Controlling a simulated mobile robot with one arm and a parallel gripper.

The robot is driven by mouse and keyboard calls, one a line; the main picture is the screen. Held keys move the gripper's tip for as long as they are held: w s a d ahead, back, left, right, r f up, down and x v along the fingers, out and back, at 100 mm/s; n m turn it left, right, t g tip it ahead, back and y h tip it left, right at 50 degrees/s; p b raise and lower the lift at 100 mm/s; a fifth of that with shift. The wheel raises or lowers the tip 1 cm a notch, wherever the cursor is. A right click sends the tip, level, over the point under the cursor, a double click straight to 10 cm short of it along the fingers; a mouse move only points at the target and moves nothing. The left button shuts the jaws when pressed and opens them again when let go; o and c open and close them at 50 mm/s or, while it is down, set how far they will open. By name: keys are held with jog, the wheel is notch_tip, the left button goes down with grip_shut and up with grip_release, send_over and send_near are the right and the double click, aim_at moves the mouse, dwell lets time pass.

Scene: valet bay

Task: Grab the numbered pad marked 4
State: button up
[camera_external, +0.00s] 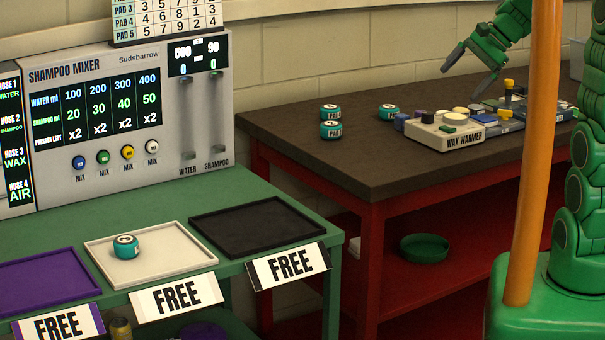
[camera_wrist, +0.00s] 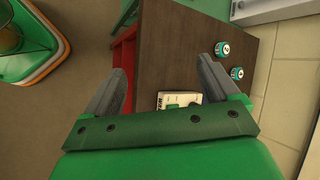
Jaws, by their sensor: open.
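Several teal round pads are in view, and their numbers are too small to read, so I cannot tell which is marked 4. In the external view two pads, one (camera_external: 331,112) behind or above the other (camera_external: 331,131), are at the left of the dark tabletop. Another pad (camera_external: 388,111) is to their right, and one (camera_external: 126,246) lies on the white tray. The wrist view shows two pads (camera_wrist: 222,48) (camera_wrist: 237,73) right of my fingers. My gripper (camera_external: 463,80) is open and empty, above the wax warmer (camera_external: 446,128); its fingers also show in the wrist view (camera_wrist: 166,80).
The dark-topped red table (camera_external: 300,140) has free room in front of the pads. The wax warmer and small blocks crowd its right. A green bench holds purple (camera_external: 50,280), white (camera_external: 150,265) and black (camera_external: 255,226) trays beside the shampoo mixer (camera_external: 120,130). An orange post (camera_external: 533,150) stands right.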

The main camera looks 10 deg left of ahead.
aim_at(336, 113)
jog(key=w+a+m+y, duration=0.3)
jog(key=w+a+m, duration=0.1)
jog(key=w+a, duration=0.75)
jog(key=w+a+f+m+t, duration=0.2)
jog(key=w+a+f+m, duration=0.2)
jog(key=w+a+f, duration=0.1)
jog(key=w+a+f+m+t+y, duration=0.1)
jog(key=w+a+f+m, duration=0.4)
jog(key=w+a+f, duration=0.1)
jog(key=w+a+f+m+t+y, duration=0.1)
jog(key=w+a+f+m+t, duration=0.1)
jog(key=w+a+f+m, duration=0.2)
jog(key=shift+w+a+f+t, duration=0.1)
jog(key=shift+w+a+f, duration=0.2)
jog(key=shift+w+a, duration=0.3)
jog(key=shift+w+a+f+t, duration=0.1)
jog(key=shift+w+a+f, duration=0.25)
jog(key=shift+w, duration=0.35)
jog(key=shift+w+a+f+t, duration=0.1)
jog(key=shift+w+a+f, duration=0.2)
jog(key=shift+w+a, duration=0.3)
jog(key=shift+x, duration=1.15)
jog(key=shift+f+x, duration=0.15)
jog(key=shift+x, duration=0.7)
jog(key=shift+f+x, duration=0.15)
jog(key=shift+x, duration=0.7)
jog(key=shift+w+a+f+y, duration=0.1)
jog(key=shift+a+f+y, duration=0.25)
jog(key=shift+a, duration=0.4)
